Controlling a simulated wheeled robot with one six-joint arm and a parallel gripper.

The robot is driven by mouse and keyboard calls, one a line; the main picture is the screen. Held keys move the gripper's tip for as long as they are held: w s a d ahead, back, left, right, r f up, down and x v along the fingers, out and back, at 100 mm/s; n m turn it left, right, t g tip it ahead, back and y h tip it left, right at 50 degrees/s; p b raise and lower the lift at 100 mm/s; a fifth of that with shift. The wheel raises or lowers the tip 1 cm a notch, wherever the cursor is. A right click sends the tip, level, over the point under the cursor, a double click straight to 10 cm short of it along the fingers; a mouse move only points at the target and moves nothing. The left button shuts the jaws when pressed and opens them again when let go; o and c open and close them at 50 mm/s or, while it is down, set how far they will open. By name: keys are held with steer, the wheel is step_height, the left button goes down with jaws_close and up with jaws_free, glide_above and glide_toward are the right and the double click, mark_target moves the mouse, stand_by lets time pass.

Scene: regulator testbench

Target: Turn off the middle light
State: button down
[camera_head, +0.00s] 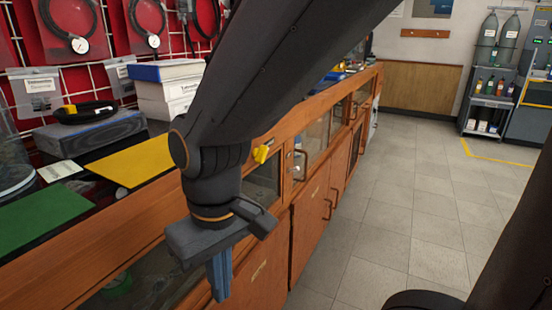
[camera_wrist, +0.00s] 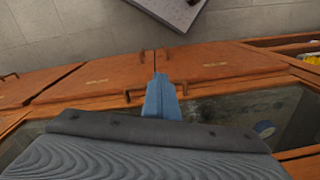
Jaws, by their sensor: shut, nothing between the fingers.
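No light that I can pick out as the middle light shows in either view. My gripper (camera_head: 219,276) hangs pointing down in front of the wooden bench in the head view. Its blue fingers are together and hold nothing. In the wrist view the shut fingers (camera_wrist: 160,98) point toward the cabinet doors and the floor beyond. My arm crosses the head view and hides part of the bench and wall behind it.
A wooden bench (camera_head: 125,232) with glass panels and cabinet doors runs along the left. Green (camera_head: 40,217) and yellow (camera_head: 130,160) mats lie on top, with white boxes (camera_head: 168,90) behind. A shelf cart (camera_head: 489,95) stands at the back right. The tiled floor (camera_head: 415,180) is clear.

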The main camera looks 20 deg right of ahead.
steer(key=w+d+r+m+t+h+p, duration=0.15)
steer(key=w+d+r+p, duration=0.25)
steer(key=d+r+p, duration=0.65)
steer(key=w+d+r+m+t+p, duration=0.15)
steer(key=w+d+r+p, duration=0.35)
steer(key=r+p, duration=0.9)
steer(key=w+d+f+n+t+y+p, duration=0.1)
steer(key=w+d+f+n+t+p, duration=0.2)
steer(key=w+d+f+n, duration=0.6)
steer(key=w+d+f+t, duration=0.2)
steer(key=w+d+f, duration=0.1)
steer(key=w+d, duration=0.1)
steer(key=shift+w+d+n+t+y, duration=0.25)
steer(key=shift+d+n+t+y, duration=0.05)
steer(key=shift+d+t+y, duration=0.1)
steer(key=s+d+f+p+x, duration=0.1)
steer(key=d+p+x, duration=0.1)
steer(key=x, duration=1)
steer(key=shift+w+d+f+p, duration=0.15)
steer(key=shift+d+f+p, duration=0.05)
steer(key=shift+f+p, duration=0.3)
